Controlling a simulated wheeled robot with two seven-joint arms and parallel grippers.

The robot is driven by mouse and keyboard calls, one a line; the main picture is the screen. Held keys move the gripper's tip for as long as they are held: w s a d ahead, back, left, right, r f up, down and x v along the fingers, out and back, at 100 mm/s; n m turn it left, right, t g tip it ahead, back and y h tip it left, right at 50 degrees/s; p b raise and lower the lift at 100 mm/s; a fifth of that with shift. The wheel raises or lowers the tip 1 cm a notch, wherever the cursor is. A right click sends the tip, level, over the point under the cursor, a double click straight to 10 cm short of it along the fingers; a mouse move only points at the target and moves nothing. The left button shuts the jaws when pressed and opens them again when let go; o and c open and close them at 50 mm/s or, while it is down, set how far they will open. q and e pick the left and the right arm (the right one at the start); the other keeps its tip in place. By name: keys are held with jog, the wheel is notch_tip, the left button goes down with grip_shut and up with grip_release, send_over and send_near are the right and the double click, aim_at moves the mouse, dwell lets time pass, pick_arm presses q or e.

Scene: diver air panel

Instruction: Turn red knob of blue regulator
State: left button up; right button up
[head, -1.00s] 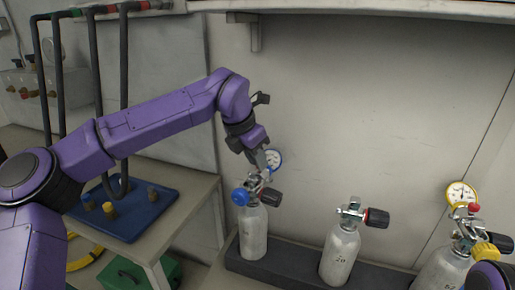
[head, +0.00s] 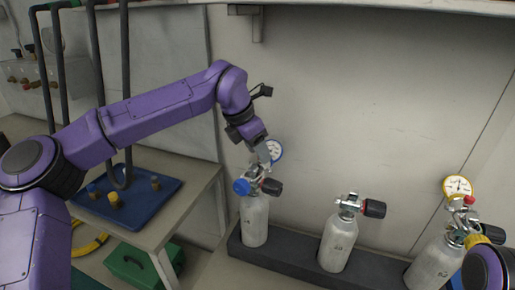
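The blue regulator (head: 242,187) is fitted on top of the left grey cylinder (head: 254,222), with a blue-rimmed gauge (head: 274,151) above it. My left gripper (head: 264,160) is at the top of this regulator, pointing down, partly in front of the gauge. Its fingers cover the spot where a red knob could sit, so I see no red knob there. I cannot tell whether the fingers are shut on it. A yellow regulator with a red knob (head: 469,200) and a yellow-rimmed gauge (head: 458,187) is on the right cylinder (head: 437,262). My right gripper is not in view; a purple part of my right arm shows bottom right.
A middle cylinder (head: 338,247) with a black-knobbed valve (head: 374,208) stands in the same dark rack (head: 290,257). A blue tray (head: 147,207) lies on the left bench. A green box (head: 128,262) is below. A shelf (head: 375,8) runs overhead.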

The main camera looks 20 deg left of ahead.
pick_arm(q)
jog(key=v, duration=1)
jog(key=shift+r, duration=0.25)
